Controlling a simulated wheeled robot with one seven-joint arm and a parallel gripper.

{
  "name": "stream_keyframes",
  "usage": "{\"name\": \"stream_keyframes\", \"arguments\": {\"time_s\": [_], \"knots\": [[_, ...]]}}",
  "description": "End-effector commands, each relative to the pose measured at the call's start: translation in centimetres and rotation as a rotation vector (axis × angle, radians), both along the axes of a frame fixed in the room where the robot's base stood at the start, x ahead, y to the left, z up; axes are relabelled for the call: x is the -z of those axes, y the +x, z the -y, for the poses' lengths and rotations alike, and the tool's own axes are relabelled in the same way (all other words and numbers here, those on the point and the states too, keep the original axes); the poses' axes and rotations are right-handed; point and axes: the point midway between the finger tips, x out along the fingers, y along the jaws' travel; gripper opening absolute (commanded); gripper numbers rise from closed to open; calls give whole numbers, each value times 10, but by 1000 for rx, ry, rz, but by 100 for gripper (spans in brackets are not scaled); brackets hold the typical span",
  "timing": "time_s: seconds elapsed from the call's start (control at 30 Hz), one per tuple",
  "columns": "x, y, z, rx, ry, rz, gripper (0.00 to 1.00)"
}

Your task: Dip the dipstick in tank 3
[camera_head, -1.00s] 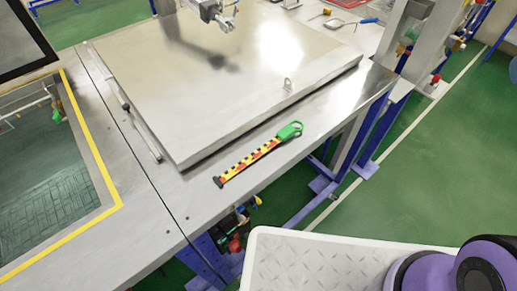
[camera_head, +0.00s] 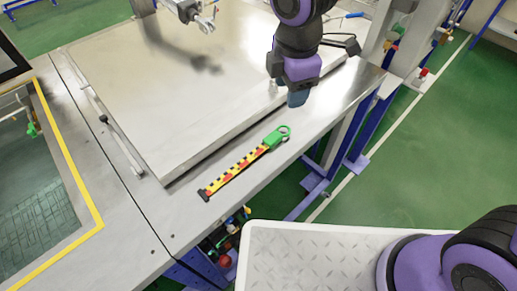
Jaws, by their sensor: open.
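The dipstick (camera_head: 238,170) is a flat yellow, black and red striped strip with a green ring handle. It lies on the metal bench top, with its handle to the upper right. My gripper (camera_head: 298,97) hangs above the bench, up and right of the handle, apart from it and holding nothing that I can see. A closed flat metal lid (camera_head: 170,110) covers a tank behind the dipstick. At the left an open tank (camera_head: 40,220) with a yellow rim shows a dark grid inside. No tank number is readable.
A grey metal fitting (camera_head: 193,14) stands over the lid at the back. A lid cylinder (camera_head: 122,148) runs along the lid's left edge. A post with coloured valves (camera_head: 405,50) stands at the right. Green floor (camera_head: 420,170) is free on the right.

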Motion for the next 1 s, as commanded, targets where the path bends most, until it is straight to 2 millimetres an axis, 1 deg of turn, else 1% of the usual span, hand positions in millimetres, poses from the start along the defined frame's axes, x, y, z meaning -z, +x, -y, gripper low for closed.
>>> {"name": "stream_keyframes", "arguments": {"time_s": [0.03,0.1,0.2,0.3,0.47,0.7,1.0], "knots": [[15,-6,-17,-90,-9,-24,53],[30,-14,-34,-198,-17,-46,53],[47,-23,-53,-318,-22,-70,53],[58,-30,-64,-391,-24,-86,53],[74,-34,-71,-436,-25,-95,53],[108,-34,-71,-435,-25,-95,53],[129,-33,-69,-432,-26,-95,53]]}}
